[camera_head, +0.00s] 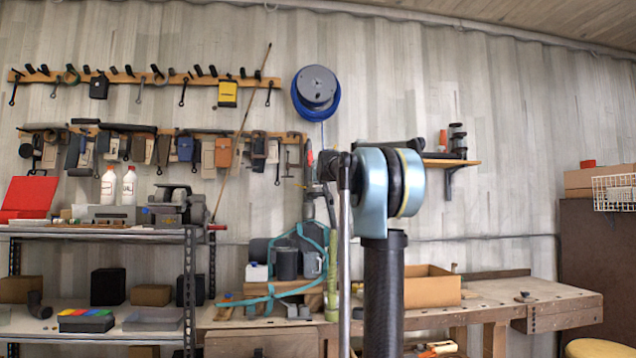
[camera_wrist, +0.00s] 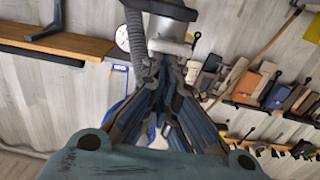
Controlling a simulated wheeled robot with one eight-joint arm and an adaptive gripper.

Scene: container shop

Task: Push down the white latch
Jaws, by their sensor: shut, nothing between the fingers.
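My gripper (camera_wrist: 163,66) shows in the wrist view, its two dark blue-grey ribbed fingers converging with tips together and nothing between them. Just beyond the tips is a pale grey-white cylindrical part (camera_wrist: 170,46) with a dark top. A grey corrugated hose runs beside it. I cannot tell whether this part is the white latch, or whether the fingertips touch it. No white latch can be made out in the head view, where my arm blocks the middle and my gripper cannot be told apart.
A wooden workbench (camera_head: 500,293) with an open cardboard box (camera_head: 430,288) stands at the right. A metal shelf (camera_head: 100,231) is at the left. Tool racks (camera_head: 150,77) and a blue hose reel (camera_head: 317,90) hang on the wall. A small wall shelf (camera_head: 450,162) is right of the reel.

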